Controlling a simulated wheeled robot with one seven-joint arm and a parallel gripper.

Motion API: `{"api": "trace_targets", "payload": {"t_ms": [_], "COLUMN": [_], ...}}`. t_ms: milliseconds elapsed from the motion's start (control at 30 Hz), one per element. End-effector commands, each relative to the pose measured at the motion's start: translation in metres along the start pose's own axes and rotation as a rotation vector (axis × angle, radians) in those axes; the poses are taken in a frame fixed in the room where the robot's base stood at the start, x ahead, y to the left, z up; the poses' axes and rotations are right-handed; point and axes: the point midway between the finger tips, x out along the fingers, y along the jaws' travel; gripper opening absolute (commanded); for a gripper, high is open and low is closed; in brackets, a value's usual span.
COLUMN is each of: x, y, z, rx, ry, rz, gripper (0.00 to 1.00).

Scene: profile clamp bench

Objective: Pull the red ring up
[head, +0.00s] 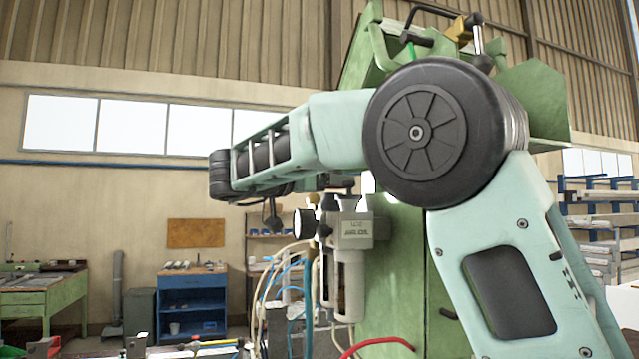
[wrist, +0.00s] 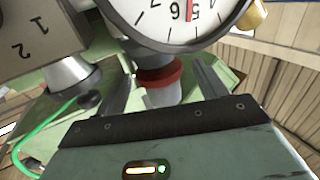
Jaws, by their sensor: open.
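The red ring (wrist: 160,76) shows in the wrist view, around a pale round stem under a dark collar, close to a dial gauge (wrist: 178,18). My gripper (wrist: 164,82) is open, with one dark finger on each side of the stem. The ring lies between or just beyond the fingertips; I cannot tell whether either finger touches it. In the head view I cannot make out the ring or my fingers; the grey air unit (head: 343,232) with its gauge (head: 303,224) shows below my arm.
A grey block marked 1 and 2 (wrist: 35,40) and a green hose (wrist: 30,130) are close on the left in the wrist view. Blue and pale hoses (head: 275,285) hang beside the air unit. A green machine panel (head: 395,280) stands right of it.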

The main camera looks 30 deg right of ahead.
Motion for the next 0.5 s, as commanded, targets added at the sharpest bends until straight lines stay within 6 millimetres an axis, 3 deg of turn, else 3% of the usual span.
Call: {"api": "trace_targets", "payload": {"t_ms": [167, 500], "x": [-0.016, -0.092], "y": [-0.001, -0.001], "z": [0.003, 0.005], "rx": [0.000, 0.002], "ry": [0.000, -0.001], "rz": [-0.003, -0.004], "gripper": [0.71, 0.71]}}
